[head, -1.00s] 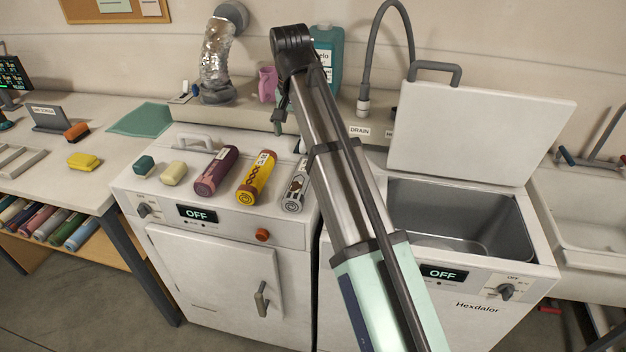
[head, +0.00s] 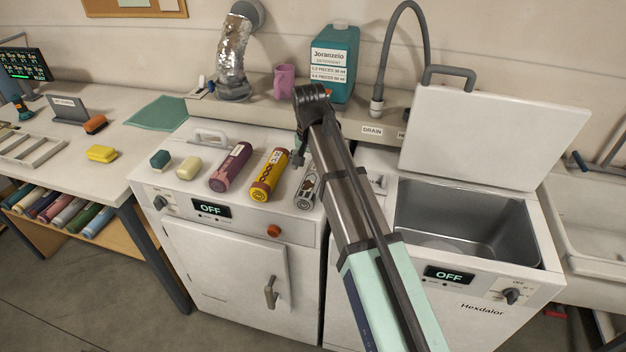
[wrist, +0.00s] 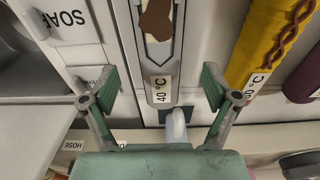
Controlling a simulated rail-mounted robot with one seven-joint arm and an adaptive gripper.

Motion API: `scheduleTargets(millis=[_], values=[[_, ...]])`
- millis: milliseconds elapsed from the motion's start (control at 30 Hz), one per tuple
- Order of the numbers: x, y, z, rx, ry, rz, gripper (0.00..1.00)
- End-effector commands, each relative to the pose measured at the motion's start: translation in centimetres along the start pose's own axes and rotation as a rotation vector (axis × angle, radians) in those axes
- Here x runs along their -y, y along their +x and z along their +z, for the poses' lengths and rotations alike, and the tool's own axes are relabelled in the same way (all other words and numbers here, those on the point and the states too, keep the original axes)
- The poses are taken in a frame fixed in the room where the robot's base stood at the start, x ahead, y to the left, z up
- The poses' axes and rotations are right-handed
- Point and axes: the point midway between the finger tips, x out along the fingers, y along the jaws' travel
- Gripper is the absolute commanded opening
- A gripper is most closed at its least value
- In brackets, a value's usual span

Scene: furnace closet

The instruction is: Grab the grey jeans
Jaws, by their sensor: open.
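The grey jeans (head: 306,190) look like a grey roll with a brown-and-white print at its end, lying on top of the left machine, partly hidden behind my arm. In the wrist view the grey roll (wrist: 158,55) bears a "40 °C" tag and shows between my fingers. My gripper (wrist: 158,88) is open, with one finger on each side of the roll's tagged end. It holds nothing. In the head view my gripper (head: 302,145) is at the roll's far end, mostly hidden by my arm; I cannot tell its height above the roll.
A yellow roll (head: 269,174) lies close left of the grey one, then a purple roll (head: 230,167) and two soap-like blocks. The right machine's tub (head: 465,222) is open, its lid (head: 490,137) raised. A teal detergent jug (head: 335,65) stands on the back ledge.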

Motion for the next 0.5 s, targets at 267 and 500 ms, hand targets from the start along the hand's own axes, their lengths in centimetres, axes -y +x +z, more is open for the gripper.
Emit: scheduleTargets(millis=[267, 500], values=[[-0.1, 2.5, -0.1, 0.002, 0.0, 0.001, 0.88], [-0.1, 4.7, -0.1, 0.001, 0.0, 0.001, 0.88]])
